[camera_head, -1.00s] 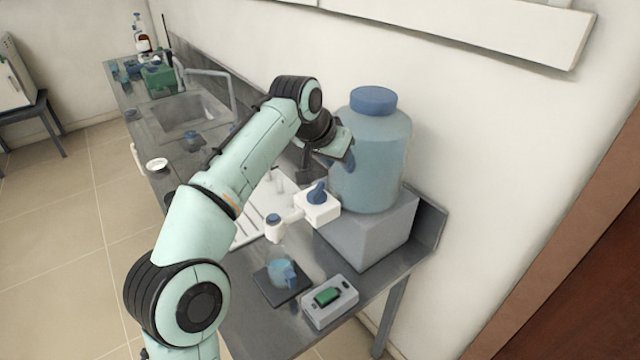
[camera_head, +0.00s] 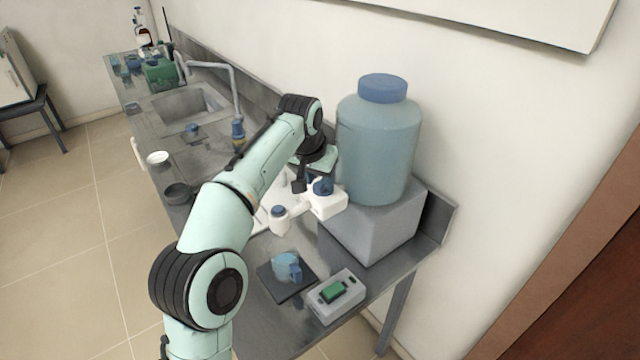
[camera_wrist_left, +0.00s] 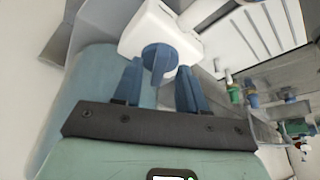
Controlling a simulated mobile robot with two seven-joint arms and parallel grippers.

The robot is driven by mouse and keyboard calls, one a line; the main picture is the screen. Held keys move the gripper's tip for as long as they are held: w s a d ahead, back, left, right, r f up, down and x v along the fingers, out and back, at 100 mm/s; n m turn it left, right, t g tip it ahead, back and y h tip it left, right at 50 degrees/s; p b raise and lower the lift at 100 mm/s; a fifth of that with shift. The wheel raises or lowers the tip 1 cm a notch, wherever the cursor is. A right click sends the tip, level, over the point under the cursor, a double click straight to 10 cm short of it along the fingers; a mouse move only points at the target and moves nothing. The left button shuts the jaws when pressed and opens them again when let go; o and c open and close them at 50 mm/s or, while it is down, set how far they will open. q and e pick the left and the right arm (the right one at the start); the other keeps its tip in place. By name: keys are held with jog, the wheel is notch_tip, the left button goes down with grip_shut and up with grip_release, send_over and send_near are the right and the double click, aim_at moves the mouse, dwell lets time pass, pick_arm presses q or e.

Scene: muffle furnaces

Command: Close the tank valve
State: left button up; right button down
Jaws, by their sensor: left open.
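The tank (camera_head: 378,150) is a translucent blue jar with a blue cap, standing on a grey block. A white valve body (camera_head: 328,204) sits at its lower front, with a blue knob (camera_head: 322,187) on top and a white spout (camera_head: 279,216) to the left. My left gripper (camera_head: 309,182) is at the knob. In the left wrist view, its two blue fingers (camera_wrist_left: 158,78) are apart, with the knob's handle (camera_wrist_left: 158,62) appearing between their tips. I cannot tell whether they touch it. The valve body (camera_wrist_left: 160,28) lies just beyond. My right gripper is not in view.
A blue beaker (camera_head: 286,267) stands on a dark plate (camera_head: 300,290) below the spout. A grey device with a green top (camera_head: 335,297) is beside it. The grey block (camera_head: 378,228) and the wall bound the right side. A sink (camera_head: 185,108) lies farther back.

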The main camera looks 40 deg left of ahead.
pick_arm(q)
jog(key=shift+w+a+f, duration=0.1)
jog(key=shift+w+f, duration=0.15)
jog(key=shift+f, duration=0.4)
grip_shut()
